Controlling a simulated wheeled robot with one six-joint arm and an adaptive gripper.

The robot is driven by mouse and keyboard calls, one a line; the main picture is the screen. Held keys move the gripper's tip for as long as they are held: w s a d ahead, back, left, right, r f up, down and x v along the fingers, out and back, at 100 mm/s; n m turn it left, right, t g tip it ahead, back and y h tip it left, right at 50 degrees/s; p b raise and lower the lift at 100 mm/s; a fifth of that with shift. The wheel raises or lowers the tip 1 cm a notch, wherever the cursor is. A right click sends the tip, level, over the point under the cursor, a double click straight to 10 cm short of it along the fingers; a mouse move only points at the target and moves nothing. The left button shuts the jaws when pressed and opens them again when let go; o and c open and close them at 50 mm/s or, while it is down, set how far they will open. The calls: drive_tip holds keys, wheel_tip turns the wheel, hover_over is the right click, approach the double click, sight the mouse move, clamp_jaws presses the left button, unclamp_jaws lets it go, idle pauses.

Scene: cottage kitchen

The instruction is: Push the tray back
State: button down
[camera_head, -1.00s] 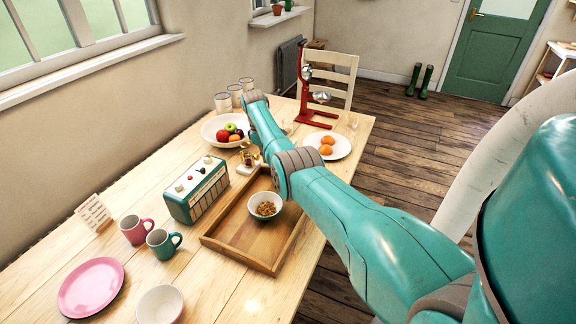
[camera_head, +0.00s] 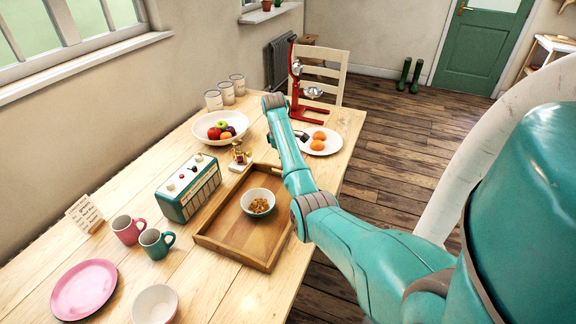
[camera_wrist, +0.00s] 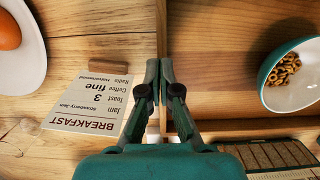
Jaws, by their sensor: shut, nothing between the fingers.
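The wooden tray (camera_head: 229,249) lies on the table right of the radio. A bowl of cereal rings (camera_head: 258,203) sits in it, and this bowl also shows at the right of the wrist view (camera_wrist: 290,77). My gripper (camera_wrist: 160,72) is shut and empty, pointing down at the tray's far end wall (camera_wrist: 240,128). The fingertips look right beside that wall; I cannot tell whether they touch it. In the head view my arm hides the gripper and part of the tray's right side. A breakfast menu card (camera_wrist: 92,100) is just left of the fingers in the wrist view.
The radio (camera_head: 190,188) stands close along the tray's left side. A small brass object (camera_head: 240,155) and the fruit bowl (camera_head: 216,129) are beyond it. A plate with oranges (camera_head: 330,144) lies past the far end. Mugs (camera_head: 127,229) stand left of the tray.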

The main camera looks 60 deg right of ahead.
drive_tip(key=shift+s, duration=0.6)
drive_tip(key=shift+f, duration=0.8)
drive_tip(key=shift+a+f, duration=0.1)
drive_tip(key=shift+w+a+f, duration=0.1)
drive_tip(key=shift+w+f, duration=0.05)
drive_tip(key=shift+w, duration=1)
drive_tip(key=shift+w+r, duration=0.15)
drive_tip(key=shift+r, duration=0.65)
